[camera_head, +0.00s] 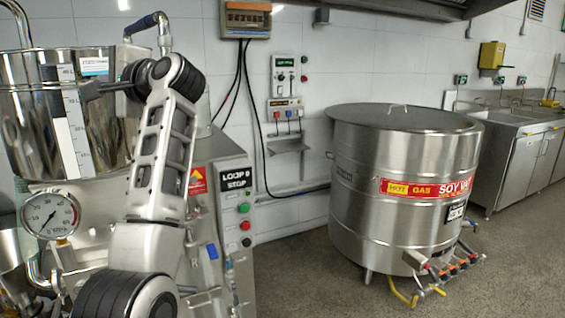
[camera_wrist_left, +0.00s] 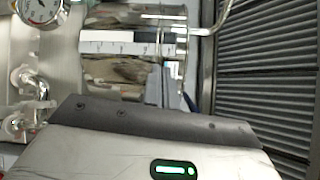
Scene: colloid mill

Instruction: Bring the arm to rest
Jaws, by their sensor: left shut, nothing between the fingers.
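My left arm rises from the bottom of the head view, in front of the mill. Its wrist is bent to the left, and my left gripper (camera_head: 90,90) points at the steel hopper (camera_head: 105,130) with its white level scale. The gripper is shut and empty. I cannot tell whether it touches the hopper wall or is just in front of it. In the left wrist view the gripper's housing with a green light fills the bottom, and the hopper (camera_wrist_left: 110,45) appears turned sideways above it. My right gripper is not in view.
A pressure gauge (camera_head: 50,214) sits low on the mill's left. The control box (camera_head: 232,212) with green and red buttons is right of my forearm. A large lidded steel soy vat (camera_head: 385,215) stands to the right, with bare floor (camera_head: 310,275) between.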

